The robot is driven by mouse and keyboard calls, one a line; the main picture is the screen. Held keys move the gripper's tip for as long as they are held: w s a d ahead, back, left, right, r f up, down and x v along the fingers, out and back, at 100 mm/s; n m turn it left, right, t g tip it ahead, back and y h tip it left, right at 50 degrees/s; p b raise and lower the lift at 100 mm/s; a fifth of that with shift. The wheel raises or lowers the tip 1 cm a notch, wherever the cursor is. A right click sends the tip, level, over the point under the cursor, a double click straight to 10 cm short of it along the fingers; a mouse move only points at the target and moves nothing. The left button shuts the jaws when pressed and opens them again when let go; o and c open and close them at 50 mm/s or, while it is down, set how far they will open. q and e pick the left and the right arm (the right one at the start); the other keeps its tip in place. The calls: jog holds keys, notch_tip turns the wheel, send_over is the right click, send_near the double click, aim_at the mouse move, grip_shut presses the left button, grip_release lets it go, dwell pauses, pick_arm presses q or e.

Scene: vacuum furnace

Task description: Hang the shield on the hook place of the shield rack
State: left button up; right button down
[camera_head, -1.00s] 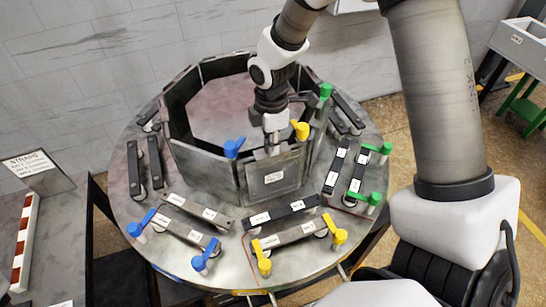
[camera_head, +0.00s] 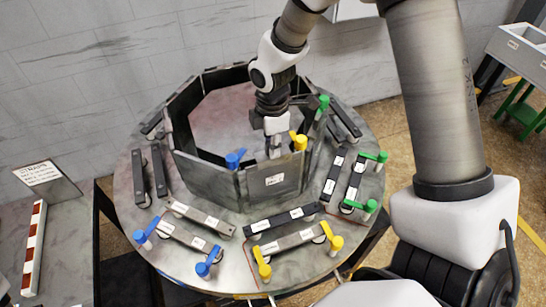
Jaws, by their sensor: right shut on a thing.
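The shield is most likely the labelled grey panel (camera_head: 275,182) at the front of an eight-sided ring of upright dark panels on a round table. My right gripper (camera_head: 275,149) comes down from above and is shut at this panel's top edge; the fingers are small and the exact grip is hard to see. The panel is upright, and I cannot tell whether its lower edge touches the table. I cannot make out a shield rack or hook place. My left gripper is not in view.
The round table (camera_head: 128,190) carries several dark bars with blue, yellow and green handles. Blue (camera_head: 235,158) and yellow (camera_head: 300,143) handles stand close to my gripper. A side table with a "STRAPS" sign (camera_head: 38,173) is at left. A grey bin (camera_head: 520,47) is at upper right.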

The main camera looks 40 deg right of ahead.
jog(key=s+a+r+p, duration=0.1)
jog(key=s+r, duration=0.1)
jog(key=s, duration=0.4)
jog(key=shift+s+a, duration=0.3)
jog(key=shift+s, duration=0.1)
jog(key=shift+r, duration=0.1)
dwell(0.3)
